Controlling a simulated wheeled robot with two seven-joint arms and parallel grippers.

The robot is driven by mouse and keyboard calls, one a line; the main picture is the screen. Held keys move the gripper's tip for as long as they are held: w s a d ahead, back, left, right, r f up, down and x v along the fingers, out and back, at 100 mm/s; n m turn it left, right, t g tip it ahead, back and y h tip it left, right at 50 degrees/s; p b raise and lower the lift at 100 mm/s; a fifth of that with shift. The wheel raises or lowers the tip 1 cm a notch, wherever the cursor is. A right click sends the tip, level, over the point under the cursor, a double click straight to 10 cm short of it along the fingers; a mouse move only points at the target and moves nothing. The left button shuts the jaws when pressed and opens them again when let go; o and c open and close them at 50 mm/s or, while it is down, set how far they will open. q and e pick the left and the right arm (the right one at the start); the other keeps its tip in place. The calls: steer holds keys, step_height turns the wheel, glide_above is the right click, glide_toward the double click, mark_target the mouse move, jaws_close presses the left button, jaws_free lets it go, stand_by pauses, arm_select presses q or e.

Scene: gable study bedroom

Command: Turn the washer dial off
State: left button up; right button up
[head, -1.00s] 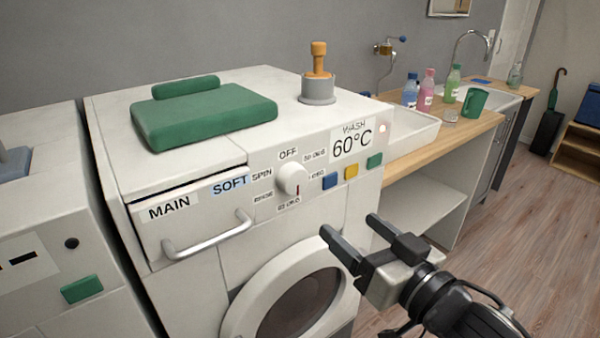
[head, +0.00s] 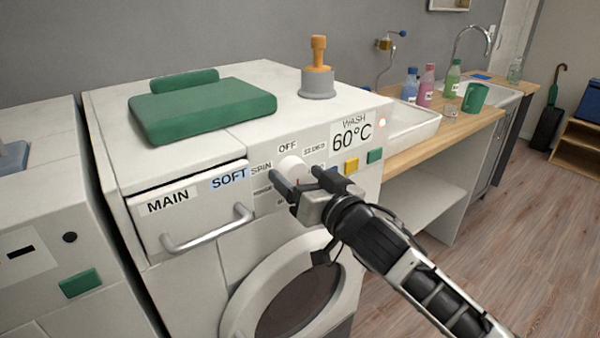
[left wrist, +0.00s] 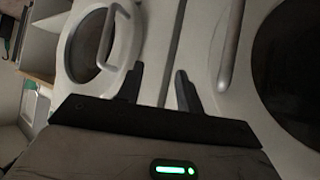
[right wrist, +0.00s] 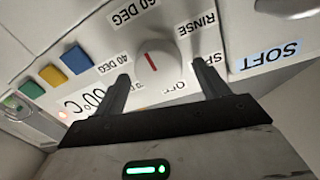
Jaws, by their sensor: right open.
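The washer dial (head: 291,165) is a round white knob on the washer's front panel (head: 225,165). The right wrist view shows the dial (right wrist: 153,68) with its red line on the side away from the OFF label (right wrist: 160,88), towards 60 DEG. My right gripper (head: 297,178) is open in front of the dial; in the right wrist view its fingers (right wrist: 160,78) show on either side of the knob. I cannot tell whether they touch it. My left gripper (left wrist: 156,80) is open and empty, facing the machine fronts, and is out of the head view.
A drawer handle (head: 208,230) sticks out left of the dial, with the round door (head: 250,300) below. Blue, yellow (head: 351,165) and green buttons sit right of the dial. A green cushion (head: 205,115) and an orange-handled stamp-like object (head: 318,75) stand on top.

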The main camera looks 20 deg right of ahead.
steer(key=shift+w, duration=0.25)
steer(key=c, duration=1)
steer(key=shift+n, duration=0.3)
